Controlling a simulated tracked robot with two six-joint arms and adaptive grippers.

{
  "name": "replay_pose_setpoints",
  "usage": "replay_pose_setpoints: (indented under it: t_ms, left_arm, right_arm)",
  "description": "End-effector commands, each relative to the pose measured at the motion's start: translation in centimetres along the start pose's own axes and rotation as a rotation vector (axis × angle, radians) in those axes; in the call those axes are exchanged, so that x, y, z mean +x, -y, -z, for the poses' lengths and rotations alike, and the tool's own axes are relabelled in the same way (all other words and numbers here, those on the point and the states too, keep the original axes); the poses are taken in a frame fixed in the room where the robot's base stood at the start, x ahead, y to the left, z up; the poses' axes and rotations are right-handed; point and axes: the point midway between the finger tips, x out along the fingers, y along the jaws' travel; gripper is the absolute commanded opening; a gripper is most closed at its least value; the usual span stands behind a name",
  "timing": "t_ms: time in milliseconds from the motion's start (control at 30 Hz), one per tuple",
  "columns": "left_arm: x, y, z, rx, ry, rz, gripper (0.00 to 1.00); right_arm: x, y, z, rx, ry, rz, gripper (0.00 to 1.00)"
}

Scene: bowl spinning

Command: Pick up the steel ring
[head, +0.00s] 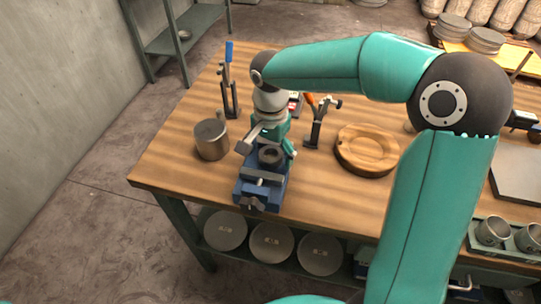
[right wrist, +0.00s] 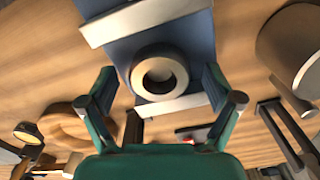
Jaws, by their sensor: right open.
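The steel ring (head: 271,156) is a dark, thick ring sitting on top of the blue vise (head: 262,187) near the table's front left. In the right wrist view the ring (right wrist: 137,72) lies flat with its round hole facing the camera, on the blue vise (right wrist: 140,35) body between pale bars. My right gripper (head: 268,147) is open above the ring. In the right wrist view the two fingers of the right gripper (right wrist: 160,82) stand apart, one on each side of the ring, with nothing between them gripped. My left gripper is not in view.
A metal mug (head: 211,140) stands left of the vise. A blue-handled tool stand (head: 229,85) is behind it. An orange-handled tool stand (head: 316,125) and a round wooden plate (head: 367,149) stand to the right. Grey discs (head: 271,241) sit on the shelf below.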

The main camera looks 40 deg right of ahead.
Motion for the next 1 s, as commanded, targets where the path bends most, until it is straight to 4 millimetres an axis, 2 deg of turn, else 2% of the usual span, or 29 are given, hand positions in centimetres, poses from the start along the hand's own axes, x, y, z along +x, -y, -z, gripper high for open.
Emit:
replay_pose_setpoints:
  t_ms: [133, 600, 1000]
  left_arm:
    - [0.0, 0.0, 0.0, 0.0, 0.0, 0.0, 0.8]
    - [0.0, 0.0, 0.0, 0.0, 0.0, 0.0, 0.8]
    - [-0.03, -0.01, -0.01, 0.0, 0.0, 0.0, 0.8]
  right_arm:
    - [-0.02, -0.01, 0.01, 0.0, 0.0, 0.0, 0.9]
    - [-0.07, 0.0, 0.01, 0.0, 0.0, 0.0, 0.12]
    - [-0.65, 0.06, 0.03, 0.0, -0.002, 0.002, 0.12]
